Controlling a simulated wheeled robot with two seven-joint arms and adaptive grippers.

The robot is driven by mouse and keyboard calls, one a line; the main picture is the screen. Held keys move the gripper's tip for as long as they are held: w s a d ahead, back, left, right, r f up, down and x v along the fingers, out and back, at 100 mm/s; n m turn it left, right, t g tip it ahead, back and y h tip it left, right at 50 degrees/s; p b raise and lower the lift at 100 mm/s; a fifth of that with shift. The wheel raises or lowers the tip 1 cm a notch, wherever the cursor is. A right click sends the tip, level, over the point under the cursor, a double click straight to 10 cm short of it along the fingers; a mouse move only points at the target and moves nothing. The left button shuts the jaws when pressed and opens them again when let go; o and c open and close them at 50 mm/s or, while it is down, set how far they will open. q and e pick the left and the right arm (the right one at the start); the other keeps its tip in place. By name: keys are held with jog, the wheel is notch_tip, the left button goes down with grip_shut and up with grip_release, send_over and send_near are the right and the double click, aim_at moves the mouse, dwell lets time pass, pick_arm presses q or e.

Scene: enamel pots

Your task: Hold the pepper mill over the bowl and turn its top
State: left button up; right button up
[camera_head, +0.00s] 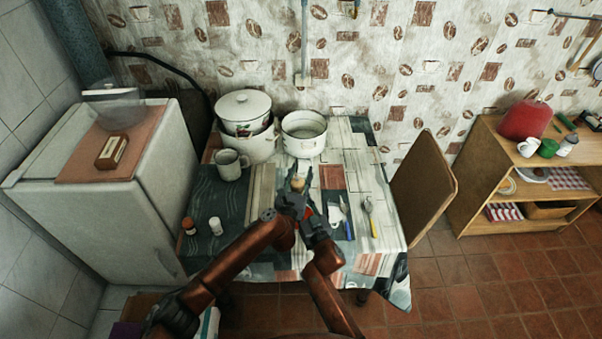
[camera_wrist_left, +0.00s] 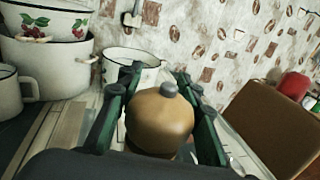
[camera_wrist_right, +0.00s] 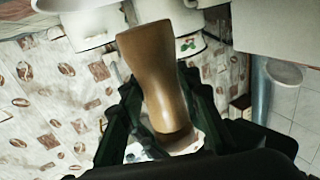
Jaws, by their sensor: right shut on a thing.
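The wooden pepper mill (camera_head: 298,184) is upright above the table, with a round light-brown head and a grey knob (camera_wrist_left: 168,90). My right gripper (camera_head: 312,214) is shut on its body, which also shows in the right wrist view (camera_wrist_right: 160,75). My left gripper (camera_head: 293,193) has its fingers on both sides of the mill's head; they look open around it, and contact is unclear. The white enamel bowl (camera_head: 304,146) stands on the table behind the mill. It also shows past the mill in the left wrist view (camera_wrist_left: 122,60). The mill appears in front of the bowl.
A small white shaker (camera_head: 216,226) and a red-capped jar (camera_head: 189,226) are at the front left. A spoon (camera_head: 370,216) lies right of my grippers. A brown chair (camera_head: 424,185) stands right.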

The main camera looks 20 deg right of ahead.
pick_arm(q)
grip_shut()
jog(key=shift+s+d+f+m+g+h, duration=0.1)
jog(key=shift+s+d+m+g+h, duration=0.1)
jog(key=shift+m+g+h, duration=0.4)
dwell(0.3)
jog(key=m+g+h, duration=0.2)
jog(key=m+g, duration=0.1)
jog(key=s+d+m+g+h, duration=0.1)
jog(key=m+g+h, duration=0.1)
jog(key=g, duration=0.2)
jog(key=s+m+g+h, duration=0.1)
jog(key=m+g+h, duration=0.2)
jog(key=shift+s+d+r+m+g, duration=0.2)
jog(key=shift+d+r+m+g, duration=0.1)
jog(key=shift+d+g, duration=0.1)
